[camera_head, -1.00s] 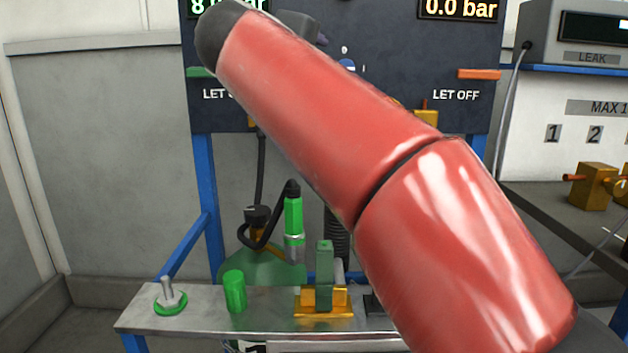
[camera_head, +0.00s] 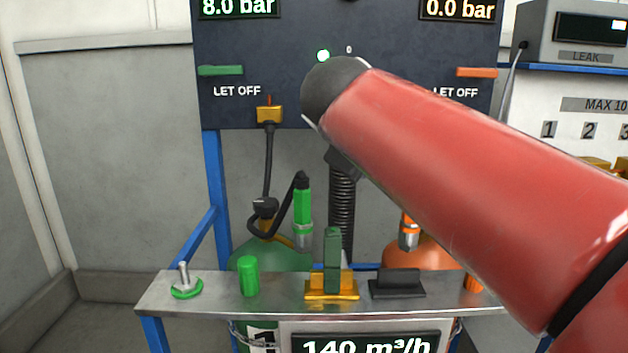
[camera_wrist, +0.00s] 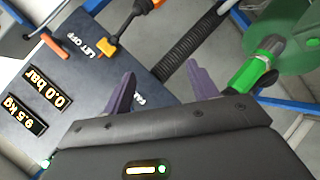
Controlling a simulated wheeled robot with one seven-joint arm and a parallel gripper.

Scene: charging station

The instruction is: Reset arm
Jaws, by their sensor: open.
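My red arm crosses the right half of the head view, its dark end in front of the dark control panel (camera_head: 240,100). My gripper (camera_wrist: 160,85) shows in the wrist view with its two purple fingers spread apart and nothing between them. Beyond the fingers, the wrist view shows the panel (camera_wrist: 85,85) with its displays, the black corrugated hose (camera_wrist: 190,45) and a green connector (camera_wrist: 262,62) on the right. The fingers cannot be made out in the head view.
A metal shelf (camera_head: 210,300) below holds a green cylinder (camera_head: 248,276), a yellow-based green block (camera_head: 332,262) and a black block (camera_head: 397,285). A green-sleeved connector (camera_head: 303,210) hangs above it. Grey wall fills the left; a leak unit (camera_head: 580,35) stands at the right.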

